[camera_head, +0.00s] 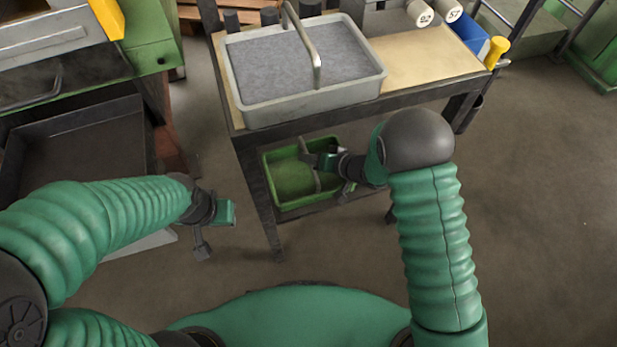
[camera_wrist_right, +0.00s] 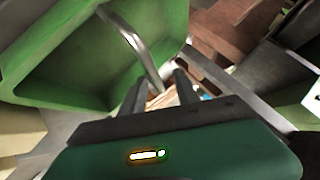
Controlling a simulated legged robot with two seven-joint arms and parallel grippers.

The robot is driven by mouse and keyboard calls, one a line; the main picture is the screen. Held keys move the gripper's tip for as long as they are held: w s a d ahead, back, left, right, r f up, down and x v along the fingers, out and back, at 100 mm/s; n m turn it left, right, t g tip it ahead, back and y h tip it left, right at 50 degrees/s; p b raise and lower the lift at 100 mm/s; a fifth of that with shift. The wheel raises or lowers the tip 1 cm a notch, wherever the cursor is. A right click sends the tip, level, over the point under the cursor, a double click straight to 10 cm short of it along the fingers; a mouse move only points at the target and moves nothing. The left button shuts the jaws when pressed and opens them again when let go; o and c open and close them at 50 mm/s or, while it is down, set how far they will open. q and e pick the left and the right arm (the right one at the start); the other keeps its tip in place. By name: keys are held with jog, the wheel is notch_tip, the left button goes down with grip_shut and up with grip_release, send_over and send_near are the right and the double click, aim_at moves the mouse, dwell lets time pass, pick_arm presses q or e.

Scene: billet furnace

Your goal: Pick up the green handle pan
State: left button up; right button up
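The green pan (camera_head: 285,190) sits low under the worktable, with a grey bar handle arching over it. In the right wrist view the green pan (camera_wrist_right: 60,75) fills the upper left, and its metal handle (camera_wrist_right: 132,42) slopes down toward my fingers. My right gripper (camera_head: 314,161) is at the handle, over the pan. In the right wrist view its two fingers (camera_wrist_right: 161,92) are apart, with the handle's lower part showing between them; contact cannot be told. My left gripper (camera_head: 208,238) hangs left of the table, away from the pan; its finger gap is unclear.
A grey tray (camera_head: 255,115) with a metal handle stands on the worktable (camera_head: 425,62) above the pan. The table legs (camera_head: 262,205) flank the space below. A dark open bin (camera_head: 75,140) stands at left. Floor at right (camera_head: 550,190) is clear.

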jog(key=b+x, duration=0.2)
jog(key=x, duration=0.1)
jog(key=f+b+x, duration=0.1)
jog(key=x, duration=0.1)
jog(key=shift+s+d, duration=0.15)
jog(key=shift+d, duration=0.05)
jog(key=shift+w+a+f, duration=0.1)
jog(key=shift+w+a, duration=0.1)
grip_shut()
jog(key=shift+d, duration=0.1)
dwell(0.8)
